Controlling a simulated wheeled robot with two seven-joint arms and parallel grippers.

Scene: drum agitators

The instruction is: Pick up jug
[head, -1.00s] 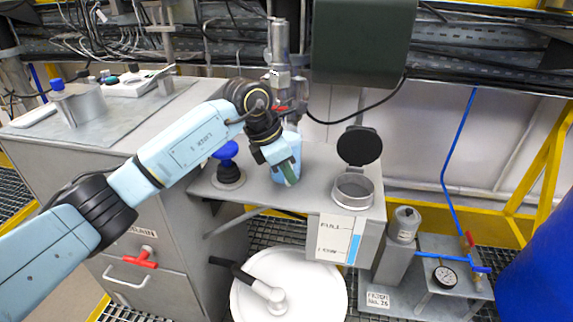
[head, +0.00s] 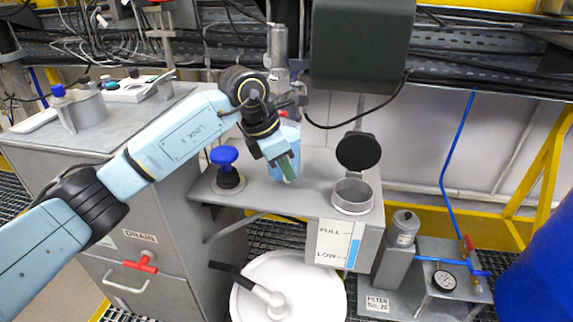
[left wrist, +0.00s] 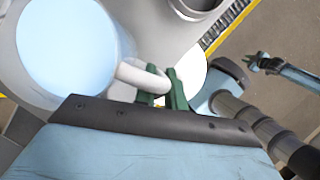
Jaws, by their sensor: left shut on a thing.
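The jug (head: 289,133) is pale blue and see-through, above the grey shelf by the wall. In the head view it is mostly hidden behind my left gripper (head: 287,168). In the left wrist view the jug (left wrist: 68,45) fills the upper left, and its white handle (left wrist: 138,77) reaches between my green left fingers (left wrist: 168,88). The left gripper is shut on this handle. I cannot tell for sure whether the jug's base touches the shelf. My right gripper (left wrist: 262,63) shows small at the upper right of the left wrist view, away from the jug; its jaw state is unclear.
A round filler neck with an open black lid (head: 358,152) stands right of the jug. A blue knob (head: 224,156) is to its left. A dark box (head: 362,45) hangs above. A white drum lid (head: 290,290) is below the grey shelf (head: 318,178).

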